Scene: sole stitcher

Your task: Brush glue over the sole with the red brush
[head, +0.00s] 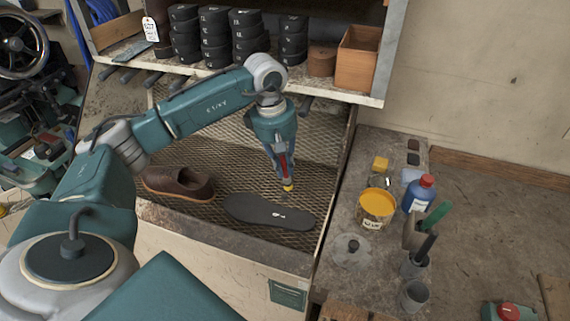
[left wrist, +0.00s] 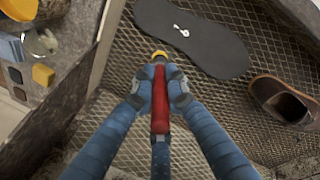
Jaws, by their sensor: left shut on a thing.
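The black sole (head: 268,212) lies flat on the mesh surface of the bench, with a small white mark on it. It also shows at the top of the left wrist view (left wrist: 200,42). My left gripper (head: 283,175) is shut on the red brush (left wrist: 160,98), which points downward with a yellow tip. In the head view the tip is just beyond the sole's far edge. I cannot tell its exact height, but it looks apart from the sole. The glue pot (head: 377,204), full of yellow glue, stands open on the side bench to the right. My right gripper is not in view.
A brown shoe (head: 180,184) stands left of the sole. A lid (head: 351,249), a blue bottle (head: 419,194), a yellow block (head: 380,164) and dark cups crowd the side bench (head: 340,285). A shelf (head: 345,93) with stacked black rolls hangs above, behind my left arm.

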